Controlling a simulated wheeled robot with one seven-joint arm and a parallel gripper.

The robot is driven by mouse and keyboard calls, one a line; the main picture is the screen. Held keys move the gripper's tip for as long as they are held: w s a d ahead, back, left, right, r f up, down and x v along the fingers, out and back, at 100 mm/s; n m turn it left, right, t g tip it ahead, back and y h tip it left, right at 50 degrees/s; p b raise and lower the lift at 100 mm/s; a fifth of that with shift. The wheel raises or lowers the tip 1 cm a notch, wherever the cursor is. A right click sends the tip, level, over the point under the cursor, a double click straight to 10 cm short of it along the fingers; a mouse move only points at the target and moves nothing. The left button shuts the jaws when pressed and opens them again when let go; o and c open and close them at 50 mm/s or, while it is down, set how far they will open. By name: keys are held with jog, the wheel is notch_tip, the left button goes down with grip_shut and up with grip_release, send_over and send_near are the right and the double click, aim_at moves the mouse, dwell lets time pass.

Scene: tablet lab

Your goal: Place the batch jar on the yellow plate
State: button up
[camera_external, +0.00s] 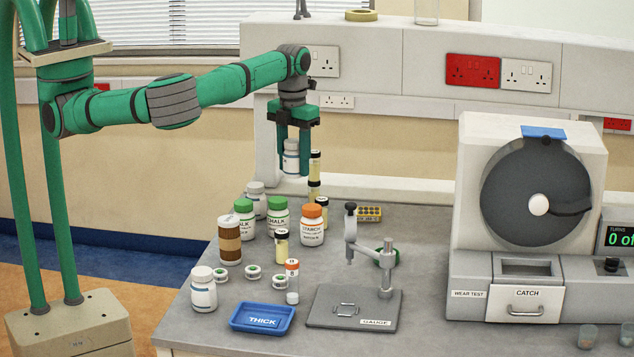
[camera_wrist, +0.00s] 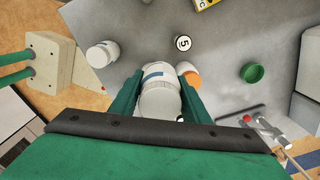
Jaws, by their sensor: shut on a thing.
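My gripper (camera_external: 293,168) is shut on a white jar (camera_external: 291,148) with a white cap and a blue band, held upright above the back of the desk. In the wrist view, the jar (camera_wrist: 159,90) is between the two green fingers of my gripper (camera_wrist: 160,84). Its label cannot be read, so I cannot tell whether it is the batch jar. A small yellow piece with dark holes (camera_external: 368,213) lies flat on the desk right of the jars; I cannot tell if it is the yellow plate.
Below and left of my gripper stand several jars, including green-capped (camera_external: 278,215) and orange-capped (camera_external: 313,225) ones. In front are a blue THICK tray (camera_external: 262,318) and a grey gauge stand (camera_external: 330,295). A large white wear-test machine (camera_external: 475,215) stands at right.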

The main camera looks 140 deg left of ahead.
jog(key=s+a+n, duration=0.1)
jog(key=s+a, duration=0.4)
send_near(365, 214)
jog(key=s, duration=0.1)
jog(key=s+f, duration=0.1)
jog(key=s+d+f, duration=0.1)
jog(key=s, duration=0.1)
jog(key=shift+s, duration=0.1)
jog(key=shift+a+f, duration=0.15)
jog(key=shift+f, duration=0.1)
jog(key=shift+a+f, duration=0.1)
jog(key=shift+f, duration=1.5)
jog(key=shift+f, duration=0.1)
jog(key=o, duration=1.1)
